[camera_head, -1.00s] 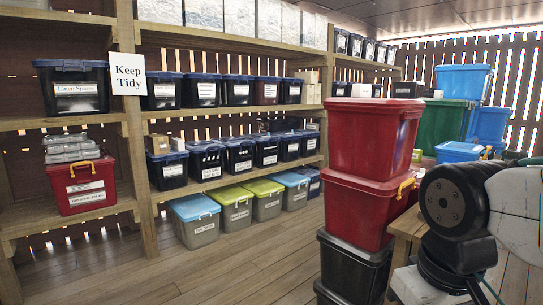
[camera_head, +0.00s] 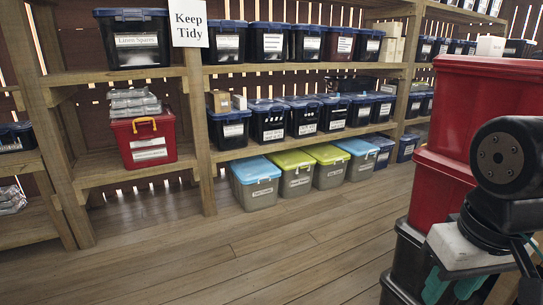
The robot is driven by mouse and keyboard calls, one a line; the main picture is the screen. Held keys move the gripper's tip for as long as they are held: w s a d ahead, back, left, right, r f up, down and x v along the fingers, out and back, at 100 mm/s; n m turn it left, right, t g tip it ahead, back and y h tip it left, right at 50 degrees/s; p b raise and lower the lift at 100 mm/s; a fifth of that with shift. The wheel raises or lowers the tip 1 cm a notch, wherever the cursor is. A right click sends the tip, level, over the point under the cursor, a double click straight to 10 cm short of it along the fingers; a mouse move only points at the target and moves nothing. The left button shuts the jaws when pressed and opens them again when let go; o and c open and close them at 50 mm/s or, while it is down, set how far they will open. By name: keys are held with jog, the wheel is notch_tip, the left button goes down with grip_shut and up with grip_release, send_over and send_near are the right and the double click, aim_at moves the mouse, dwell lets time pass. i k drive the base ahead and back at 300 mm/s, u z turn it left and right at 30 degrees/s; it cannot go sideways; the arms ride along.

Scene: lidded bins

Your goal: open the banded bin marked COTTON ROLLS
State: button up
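I cannot make out a label reading COTTON ROLLS on any bin, and no band is clear at this size. Lidded bins with white labels stand on wooden shelves: a row of dark bins with blue lids (camera_head: 268,122) on the middle shelf, another dark row (camera_head: 309,44) above it, and grey bins with blue or green lids (camera_head: 293,176) at the bottom. A red bin (camera_head: 146,140) with a yellow handle stands at left with wrapped packs on it. Part of my arm shows at right; my gripper is outside the view.
Large red bins (camera_head: 442,192) stacked on black bins (camera_head: 409,262) stand at the right, close to my arm. A dark bin labelled Linen Spares (camera_head: 137,40) sits at upper left, beside a Keep Tidy sign (camera_head: 189,23). The wooden floor (camera_head: 230,258) before the shelves is clear.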

aim_at(331, 120)
jog(key=u, duration=0.1)
jog(key=i, duration=4.1)
jog(key=z, duration=0.8)
jog(key=i, duration=1.7)
jog(key=z, duration=0.35)
